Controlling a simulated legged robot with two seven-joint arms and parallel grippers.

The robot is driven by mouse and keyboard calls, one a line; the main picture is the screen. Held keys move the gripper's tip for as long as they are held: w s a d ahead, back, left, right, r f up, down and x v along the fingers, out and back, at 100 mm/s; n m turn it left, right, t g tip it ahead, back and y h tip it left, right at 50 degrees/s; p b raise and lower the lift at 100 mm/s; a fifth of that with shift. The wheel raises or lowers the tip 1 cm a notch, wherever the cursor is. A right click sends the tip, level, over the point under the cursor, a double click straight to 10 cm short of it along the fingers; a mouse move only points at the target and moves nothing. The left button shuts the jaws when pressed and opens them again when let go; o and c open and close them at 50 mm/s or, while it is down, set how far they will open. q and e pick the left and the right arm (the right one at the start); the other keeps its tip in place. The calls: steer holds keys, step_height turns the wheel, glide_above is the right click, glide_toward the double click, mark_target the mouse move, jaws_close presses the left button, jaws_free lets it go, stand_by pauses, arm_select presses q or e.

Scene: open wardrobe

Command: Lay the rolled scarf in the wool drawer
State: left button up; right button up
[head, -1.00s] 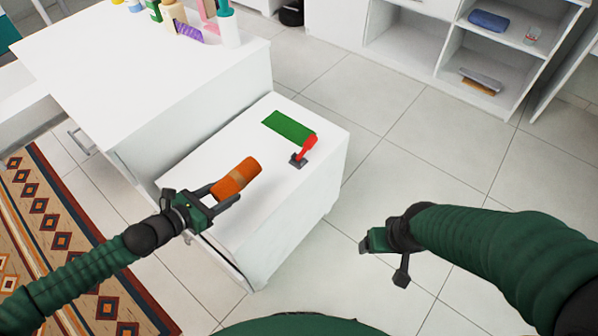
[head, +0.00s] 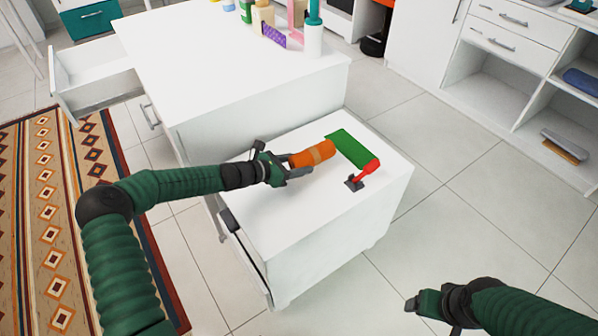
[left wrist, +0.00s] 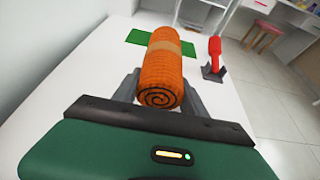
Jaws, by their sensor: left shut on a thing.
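The rolled scarf (head: 312,154) is an orange roll with a tan band. My left gripper (head: 298,166) is shut on it, above the white top of a low cabinet. In the left wrist view the scarf (left wrist: 163,70) lies between the two fingers, its spiral end towards me. An open, empty-looking white drawer (head: 95,72) stands out at the upper left. Another drawer front (head: 246,262) is slightly open on the low cabinet. I cannot tell which is the wool drawer. My right gripper (head: 425,304) is at the bottom right, away from the scarf; its jaws are unclear.
A green mat (head: 350,148) and a red-handled tool (head: 368,168) lie on the low cabinet (head: 310,200), close to the scarf. Bottles (head: 314,38) stand on the taller white unit (head: 220,60). A patterned rug (head: 45,190) covers the floor at left.

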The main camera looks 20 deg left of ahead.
arm_select(q)
step_height(320, 180, down, 3)
steer(key=shift+a+r, duration=0.1)
steer(key=shift+r, duration=0.1)
steer(key=o, duration=1.4)
steer(key=shift+c, duration=0.2)
steer(key=shift+s+r, duration=0.1)
